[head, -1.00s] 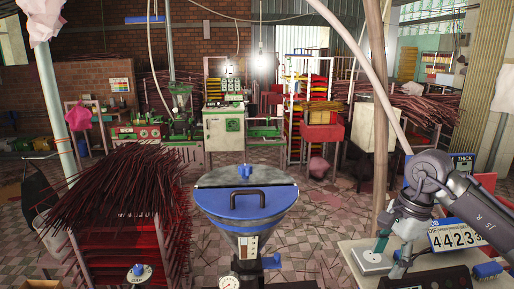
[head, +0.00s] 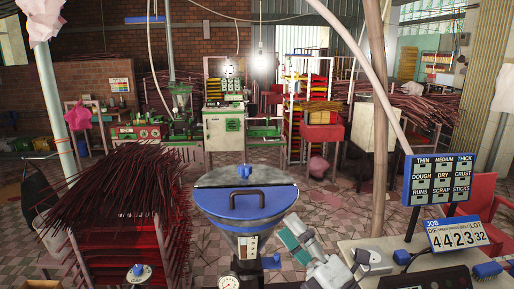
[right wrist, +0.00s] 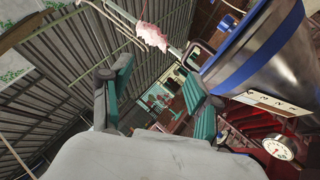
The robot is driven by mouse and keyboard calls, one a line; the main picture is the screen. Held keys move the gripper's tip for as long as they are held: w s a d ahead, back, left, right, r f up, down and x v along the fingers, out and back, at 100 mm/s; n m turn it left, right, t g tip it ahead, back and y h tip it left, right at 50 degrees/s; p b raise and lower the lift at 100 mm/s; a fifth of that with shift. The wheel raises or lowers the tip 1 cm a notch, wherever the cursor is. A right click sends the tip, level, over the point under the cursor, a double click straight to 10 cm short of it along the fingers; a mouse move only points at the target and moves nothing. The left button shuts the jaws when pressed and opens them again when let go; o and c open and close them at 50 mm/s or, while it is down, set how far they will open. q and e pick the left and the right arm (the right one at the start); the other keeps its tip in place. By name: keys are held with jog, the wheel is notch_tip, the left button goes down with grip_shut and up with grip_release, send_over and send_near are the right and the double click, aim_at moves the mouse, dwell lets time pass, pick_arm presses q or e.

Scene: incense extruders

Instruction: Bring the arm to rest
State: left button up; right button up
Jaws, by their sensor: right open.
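My right gripper (head: 294,247) is low in the head view, just right of the hopper and left of the bench. Its teal-padded fingers are apart and nothing is between them. In the right wrist view the open fingers (right wrist: 158,92) point out into the room, with the hopper close on the right. My left gripper does not show in either view.
The metal hopper (head: 246,215) with a blue lid rim stands in front. The bench (head: 390,248) at right bears a job-number board (head: 457,235) and a blue label board (head: 438,180). Dark red sticks (head: 115,195) are piled on a rack at left.

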jog(key=s+d+f+m+g+h, duration=0.1)
jog(key=s+d+f+m+h, duration=0.1)
jog(key=d+f+m+h, duration=0.55)
jog(key=s+d+f+m+g+h, duration=0.2)
jog(key=d+f+m+h, duration=0.3)
jog(key=f+m+h, duration=0.55)
jog(key=s+d+f+m+g+y, duration=0.1)
jog(key=s+f+m+g, duration=0.4)
jog(key=s+f, duration=0.4)
jog(key=s+d+f+m+g+y, duration=0.15)
jog(key=s+f+m+g, duration=0.4)
jog(key=s, duration=0.65)
notch_tip(320, 180, down, 31)
jog(key=s+n+g+b, duration=0.2)
jog(key=s, duration=0.1)
jog(key=s+d+f+g+b, duration=0.1)
jog(key=s+d+f, duration=0.1)
jog(key=s+f, duration=1.4)
jog(key=shift+f, duration=0.15)
